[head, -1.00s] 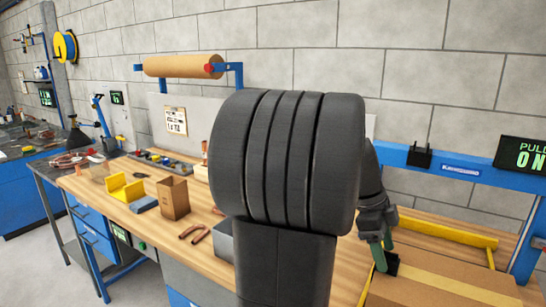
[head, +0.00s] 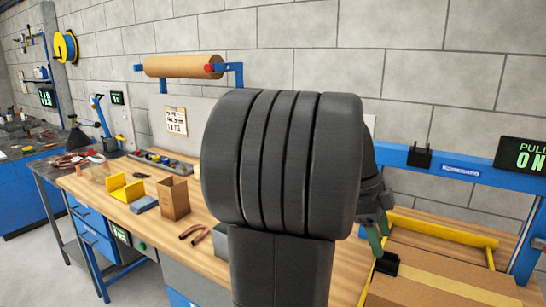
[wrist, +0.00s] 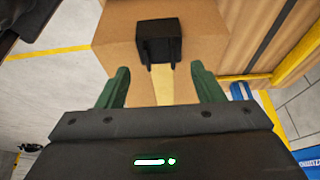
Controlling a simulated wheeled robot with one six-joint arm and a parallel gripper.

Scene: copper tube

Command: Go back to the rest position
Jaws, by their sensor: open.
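My gripper (head: 379,244) is at the right of the head view, partly hidden behind my large dark arm link. In the wrist view its two green fingers (wrist: 159,72) are spread apart with nothing between them. A small black block (wrist: 159,42) lies beyond the fingertips on a cardboard box (wrist: 205,32). In the head view the black block (head: 387,263) shows just below the fingers, on the box top (head: 445,285). The fingers look clear of the block.
A yellow rail (head: 445,229) and a blue frame (head: 460,170) stand behind the taped box. My arm hides the bench's middle.

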